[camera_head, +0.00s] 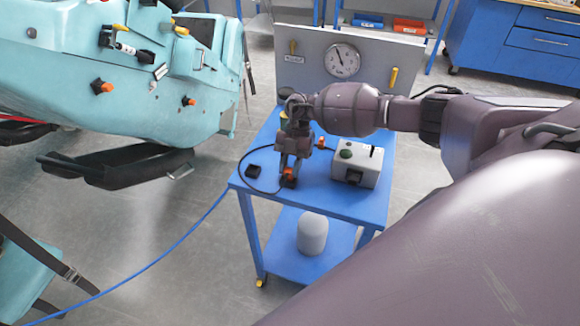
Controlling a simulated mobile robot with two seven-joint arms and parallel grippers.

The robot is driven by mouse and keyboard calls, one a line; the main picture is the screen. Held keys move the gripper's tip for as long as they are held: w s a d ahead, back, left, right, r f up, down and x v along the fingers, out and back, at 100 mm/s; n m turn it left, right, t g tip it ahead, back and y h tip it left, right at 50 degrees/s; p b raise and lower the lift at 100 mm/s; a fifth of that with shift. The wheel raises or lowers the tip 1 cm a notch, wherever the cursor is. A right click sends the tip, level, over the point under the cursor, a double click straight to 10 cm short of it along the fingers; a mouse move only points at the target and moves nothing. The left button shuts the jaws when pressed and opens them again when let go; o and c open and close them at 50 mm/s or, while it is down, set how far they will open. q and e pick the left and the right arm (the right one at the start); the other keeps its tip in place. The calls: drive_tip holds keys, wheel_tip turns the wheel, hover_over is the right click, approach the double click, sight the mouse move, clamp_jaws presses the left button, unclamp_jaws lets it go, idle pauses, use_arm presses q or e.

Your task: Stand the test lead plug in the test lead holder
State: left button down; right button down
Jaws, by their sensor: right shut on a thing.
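My right gripper (289,165) hangs pointing down over the left part of the blue cart top (318,185). It is shut on a small orange and black piece, which looks like the test lead plug (289,174). A thin black lead (243,160) loops left across the cart top and back toward the plug. The plug appears apart from this block. I cannot tell whether the plug's lower end touches the cart. My left gripper is out of view.
A white box (343,176) with a green button stands right of the gripper. A grey panel with a round gauge (342,60) rises at the cart's back. A teal coaster car (130,85) is at left. A grey cylinder (312,234) stands on the lower shelf.

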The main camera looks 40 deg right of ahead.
drive_tip(key=shift+r+p, duration=0.85)
drive_tip(key=shift+r, duration=0.4)
drive_tip(key=shift+w+a+r+n+g+h, duration=0.3)
drive_tip(key=shift+r+n, duration=0.1)
drive_tip(key=shift+n, duration=0.3)
drive_tip(key=w+a+r+m+t+h+b, duration=0.1)
drive_tip(key=a+r+m+t, duration=0.2)
drive_tip(key=r+m, duration=0.5)
drive_tip(key=w+a+r+m+t+h+b, duration=0.1)
drive_tip(key=a+r+m+t, duration=0.3)
drive_tip(key=r+m, duration=0.5)
drive_tip(key=w+a+r+m+t+h+b, duration=0.1)
drive_tip(key=w+a+r+m+t+h, duration=0.2)
drive_tip(key=r+m, duration=0.6)
drive_tip(key=shift+a+r+m+t, duration=0.25)
drive_tip(key=shift+a+m+t, duration=0.05)
drive_tip(key=shift+a+t, duration=0.4)
